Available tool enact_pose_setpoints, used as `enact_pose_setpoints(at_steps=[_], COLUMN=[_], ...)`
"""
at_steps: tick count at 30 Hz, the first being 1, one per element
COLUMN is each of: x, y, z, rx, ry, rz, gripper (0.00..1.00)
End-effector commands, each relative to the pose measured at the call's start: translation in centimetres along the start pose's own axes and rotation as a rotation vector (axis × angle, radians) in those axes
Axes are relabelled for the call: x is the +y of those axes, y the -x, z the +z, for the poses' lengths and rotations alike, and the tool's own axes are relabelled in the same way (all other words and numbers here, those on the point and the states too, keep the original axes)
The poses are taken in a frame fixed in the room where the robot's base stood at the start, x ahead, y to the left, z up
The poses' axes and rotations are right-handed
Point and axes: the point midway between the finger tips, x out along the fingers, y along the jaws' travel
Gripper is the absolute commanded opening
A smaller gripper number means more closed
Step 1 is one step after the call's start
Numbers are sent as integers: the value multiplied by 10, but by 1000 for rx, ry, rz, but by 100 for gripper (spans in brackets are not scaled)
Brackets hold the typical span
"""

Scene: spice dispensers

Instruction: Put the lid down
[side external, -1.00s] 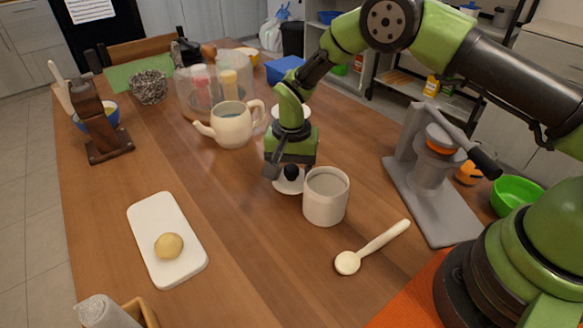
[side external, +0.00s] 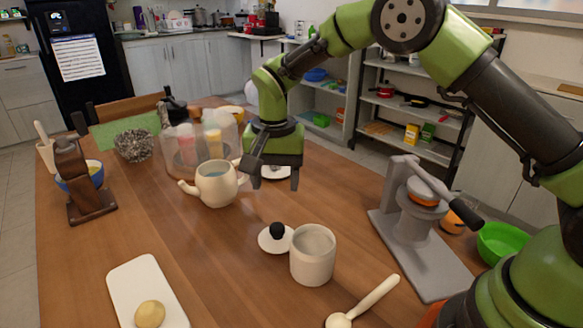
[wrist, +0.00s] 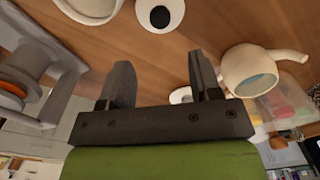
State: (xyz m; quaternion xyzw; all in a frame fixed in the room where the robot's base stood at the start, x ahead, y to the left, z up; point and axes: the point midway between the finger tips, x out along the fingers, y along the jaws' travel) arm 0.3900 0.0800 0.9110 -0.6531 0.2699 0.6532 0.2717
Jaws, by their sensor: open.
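The lid (side external: 272,242), a small white disc with a black knob, lies flat on the wooden table beside the white canister (side external: 312,258), close against it at its left. The canister stands upright with its top uncovered. My gripper (side external: 273,182) is open and empty, above and behind the lid, apart from it. In the wrist view the lid (wrist: 160,14) shows at the top edge, beyond the two spread fingers (wrist: 160,68), with part of the canister (wrist: 92,10) to its left.
A cream teapot (side external: 216,188) stands left of my gripper. A white spoon (side external: 370,300) lies right of the canister, before a grey press (side external: 415,235). A white board (side external: 140,285) holds a round yellowish piece. The table left of the lid is clear.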

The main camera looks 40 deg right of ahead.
Motion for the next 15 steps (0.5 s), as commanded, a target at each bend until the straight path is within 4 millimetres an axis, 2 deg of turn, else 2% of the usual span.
enact_pose_setpoints(at_steps=[5,8,11,15], x=[0,3,11,39], y=[4,14,41,97], z=[0,0,2,13], rx=[0,6,20,63], ry=[0,8,33,97], rz=[-1,-16,-57,-147], gripper=[58,58,58,58])
